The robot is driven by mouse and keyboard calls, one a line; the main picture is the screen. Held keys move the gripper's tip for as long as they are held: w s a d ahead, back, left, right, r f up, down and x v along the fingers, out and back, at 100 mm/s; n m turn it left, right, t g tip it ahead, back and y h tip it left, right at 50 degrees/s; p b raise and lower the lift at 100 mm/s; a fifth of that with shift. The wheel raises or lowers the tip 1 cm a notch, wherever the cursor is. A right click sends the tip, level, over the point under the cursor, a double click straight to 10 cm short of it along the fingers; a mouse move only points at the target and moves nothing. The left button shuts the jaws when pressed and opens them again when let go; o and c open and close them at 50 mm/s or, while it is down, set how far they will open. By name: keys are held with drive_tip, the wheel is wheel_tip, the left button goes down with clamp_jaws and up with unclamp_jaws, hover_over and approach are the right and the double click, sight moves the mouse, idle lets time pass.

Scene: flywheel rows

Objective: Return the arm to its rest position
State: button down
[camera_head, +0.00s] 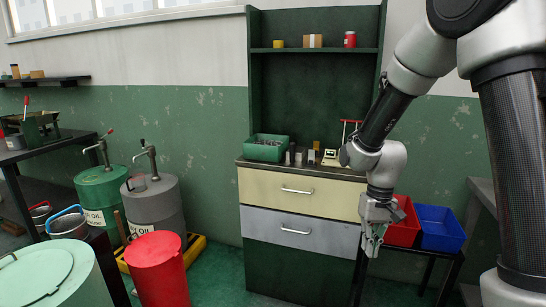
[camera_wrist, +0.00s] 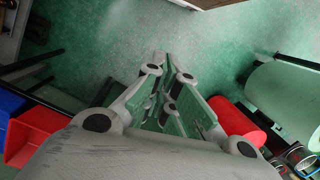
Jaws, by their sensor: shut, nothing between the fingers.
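My gripper (camera_head: 372,243) hangs from my arm on the right side of the head view, pointing down. It is in front of the right end of the cabinet's drawers and left of the red bin. In the wrist view my gripper (camera_wrist: 165,62) has its fingers together, with nothing between them, above the green floor. My arm reaches down from the upper right of the head view.
The cabinet (camera_head: 290,262) bears a green tray (camera_head: 265,152) and small items. A red bin (camera_head: 403,225) and blue bin (camera_head: 440,228) stand right. A red drum (camera_head: 157,267) and oil drums (camera_head: 158,212) stand left. Open floor (camera_wrist: 185,40) lies below my gripper.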

drive_tip(key=s+d+r+t, duration=0.3)
drive_tip(key=s+d+r, duration=0.2)
drive_tip(key=s+r, duration=0.3)
drive_tip(key=s+d+r+t, duration=0.3)
drive_tip(key=s+d+r, duration=0.2)
drive_tip(key=s+r, duration=0.4)
wheel_tip(320, 180, up, 4)
drive_tip(key=shift+d+r+h, duration=0.25)
drive_tip(key=shift+d+h, duration=0.1)
drive_tip(key=shift+h, duration=0.05)
drive_tip(key=shift+s, duration=0.1)
